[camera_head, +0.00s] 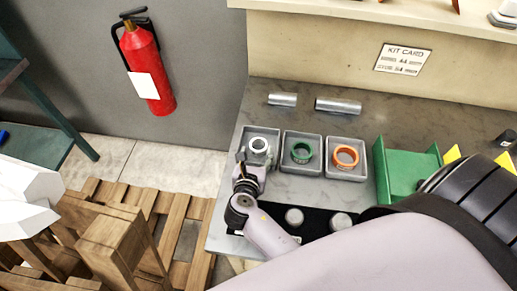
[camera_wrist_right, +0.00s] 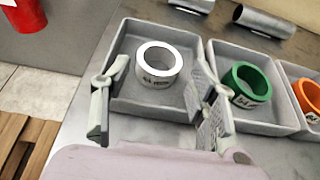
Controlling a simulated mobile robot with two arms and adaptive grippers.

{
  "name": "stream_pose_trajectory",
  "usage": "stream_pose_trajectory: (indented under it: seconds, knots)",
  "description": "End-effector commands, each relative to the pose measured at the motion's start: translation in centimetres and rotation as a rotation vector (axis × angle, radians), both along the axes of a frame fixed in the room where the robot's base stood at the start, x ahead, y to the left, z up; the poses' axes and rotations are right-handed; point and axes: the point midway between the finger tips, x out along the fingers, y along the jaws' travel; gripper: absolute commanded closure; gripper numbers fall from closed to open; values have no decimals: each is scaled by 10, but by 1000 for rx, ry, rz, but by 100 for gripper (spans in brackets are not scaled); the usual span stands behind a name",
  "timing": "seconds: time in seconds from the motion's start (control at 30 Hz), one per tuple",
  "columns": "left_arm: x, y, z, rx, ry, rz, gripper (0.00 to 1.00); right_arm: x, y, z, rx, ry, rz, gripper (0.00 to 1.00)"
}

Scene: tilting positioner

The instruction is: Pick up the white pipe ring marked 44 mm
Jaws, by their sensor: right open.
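The white pipe ring (camera_head: 259,145) sits in the leftmost grey tray (camera_head: 266,131) on the bench. In the right wrist view the white ring (camera_wrist_right: 159,65) stands upright with dark print on its side that looks like 44 mm. My right gripper (camera_wrist_right: 158,108) is open and empty; its fingers are apart, in front of the ring at the near wall of the tray, and the ring shows between and beyond them. In the head view the right gripper (camera_head: 249,166) is at the tray's near edge and partly covers it. My left gripper is not clearly in view.
A green ring (camera_head: 301,152) and an orange ring (camera_head: 345,157) sit in neighbouring grey trays. Two metal pipes (camera_head: 338,106) lie behind the trays. A green fixture (camera_head: 409,170) stands to the right. Wooden pallets (camera_head: 150,220) lie left of the bench; a kit card (camera_head: 403,59) hangs behind.

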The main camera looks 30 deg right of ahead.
Motion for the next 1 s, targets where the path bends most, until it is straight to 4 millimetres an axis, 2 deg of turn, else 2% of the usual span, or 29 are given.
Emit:
stream_pose_trajectory:
  seconds: [0.1, 0.3, 0.63, 1.0]
  knots:
    - [-1, -1, -16, -2, 2, 0, 55, 14, -11, -11, -2, -3, -2, 46]
    - [-15, 3, -33, 4, 23, -2, 55, 35, -27, -21, -2, -4, -1, 46]
    - [-17, 7, -34, 9, 27, -4, 55, 39, -30, -20, -1, -1, -1, 47]
    - [-16, 7, -34, 10, 25, -4, 55, 39, -30, -20, -1, -1, -1, 72]
